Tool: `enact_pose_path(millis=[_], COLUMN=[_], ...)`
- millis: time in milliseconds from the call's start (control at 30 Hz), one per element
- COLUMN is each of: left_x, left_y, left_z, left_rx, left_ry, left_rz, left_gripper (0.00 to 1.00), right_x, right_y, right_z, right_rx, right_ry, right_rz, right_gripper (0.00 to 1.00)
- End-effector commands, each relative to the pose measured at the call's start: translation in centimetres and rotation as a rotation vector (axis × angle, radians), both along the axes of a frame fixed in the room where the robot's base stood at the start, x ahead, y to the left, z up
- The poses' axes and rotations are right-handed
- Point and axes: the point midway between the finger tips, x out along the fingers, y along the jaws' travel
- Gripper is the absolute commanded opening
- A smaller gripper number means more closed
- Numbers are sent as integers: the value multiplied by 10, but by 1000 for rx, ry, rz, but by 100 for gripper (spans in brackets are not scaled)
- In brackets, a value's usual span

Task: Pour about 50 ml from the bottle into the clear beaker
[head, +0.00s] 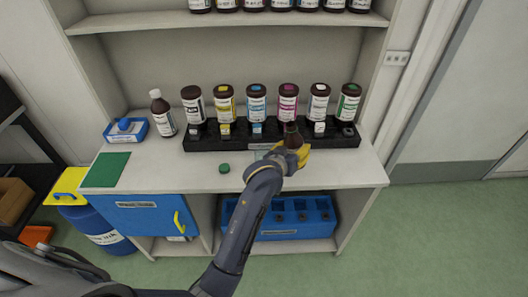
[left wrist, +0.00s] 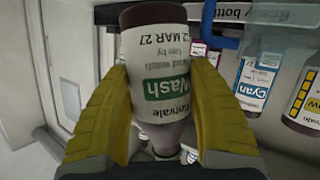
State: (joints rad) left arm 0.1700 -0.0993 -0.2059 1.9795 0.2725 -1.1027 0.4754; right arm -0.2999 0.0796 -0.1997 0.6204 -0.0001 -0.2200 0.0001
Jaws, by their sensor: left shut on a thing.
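My left gripper (head: 297,156) has yellow fingers and is shut on a brown bottle (head: 293,134) in front of the black rack. In the left wrist view, the fingers (left wrist: 160,78) press both sides of the bottle (left wrist: 160,60). Its white label has a green band reading "Wash" and appears upside down in that view. A loose green cap (head: 224,168) lies on the counter to the left of the gripper. I cannot make out the clear beaker; the arm and gripper cover part of the counter. My right gripper is not in view.
A black rack (head: 190,143) holds several labelled ink bottles along the back of the counter. The counter's front left (head: 170,178) is clear.

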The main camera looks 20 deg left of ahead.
Motion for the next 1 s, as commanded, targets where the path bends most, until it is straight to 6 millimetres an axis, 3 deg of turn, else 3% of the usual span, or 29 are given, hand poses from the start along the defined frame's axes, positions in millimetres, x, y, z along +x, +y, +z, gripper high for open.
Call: enact_pose_path(millis=[667, 1000], left_x=[0, 1], left_y=[5, -5], left_z=[4, -2], left_rx=[-442, -664], left_ry=[-36, -50], left_rz=[2, 3], left_gripper=[17, 17], right_x=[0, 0], right_y=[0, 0], right_z=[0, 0], right_rx=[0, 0], right_ry=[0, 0], right_rz=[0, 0], right_gripper=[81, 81])
